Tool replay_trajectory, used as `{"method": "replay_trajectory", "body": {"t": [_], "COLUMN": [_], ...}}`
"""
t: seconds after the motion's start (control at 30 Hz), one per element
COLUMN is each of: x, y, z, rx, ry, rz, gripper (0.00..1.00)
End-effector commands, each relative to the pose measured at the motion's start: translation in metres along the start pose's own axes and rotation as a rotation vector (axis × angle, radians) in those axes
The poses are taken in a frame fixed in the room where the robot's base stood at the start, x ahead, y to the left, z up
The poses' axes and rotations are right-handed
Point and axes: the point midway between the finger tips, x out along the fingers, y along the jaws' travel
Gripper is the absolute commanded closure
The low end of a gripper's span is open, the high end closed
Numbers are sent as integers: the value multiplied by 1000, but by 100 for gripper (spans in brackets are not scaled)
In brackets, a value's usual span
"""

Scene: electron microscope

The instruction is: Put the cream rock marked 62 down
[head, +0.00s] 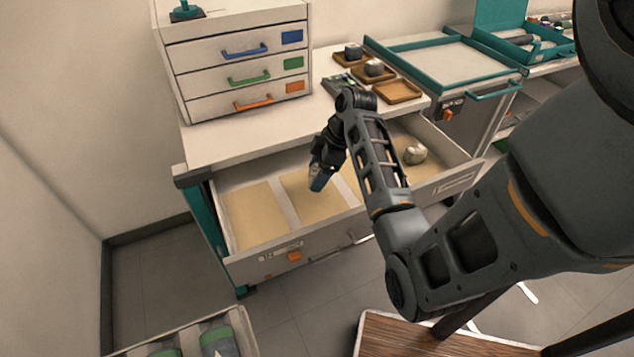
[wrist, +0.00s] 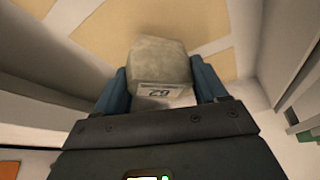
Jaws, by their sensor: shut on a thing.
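In the wrist view, the cream rock marked 62 (wrist: 160,68) sits between the two blue fingers of my gripper (wrist: 163,88), with its white label toward the camera. My gripper is shut on it. In the head view, my gripper (head: 319,179) points down over the open drawer (head: 284,243), above its middle section. The rock is hidden there behind the gripper and arm. The drawer floor has tan pads, seen under the rock in the wrist view. I cannot tell whether the rock touches the pad.
Another pale rock (head: 414,153) lies in the drawer's right part. The left tan pad (head: 256,214) is bare. On the counter stand a small drawer cabinet (head: 236,77), wooden trays (head: 397,91) with grey rocks, and a teal-rimmed tray (head: 445,59). A bin (head: 190,335) is at the lower left.

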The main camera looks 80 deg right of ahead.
Motion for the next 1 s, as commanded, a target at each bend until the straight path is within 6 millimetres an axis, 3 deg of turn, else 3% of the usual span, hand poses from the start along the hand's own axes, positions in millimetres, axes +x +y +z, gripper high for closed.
{"method": "replay_trajectory", "body": {"t": [0.4,0.8,0.83,1.0], "x": [38,43,43,43], "y": [-2,-2,-2,-2], "z": [13,15,15,15], "rx": [2,0,1,1], "ry": [0,0,0,0], "rz": [-1,0,0,-1], "gripper": [62,62,26,9]}}
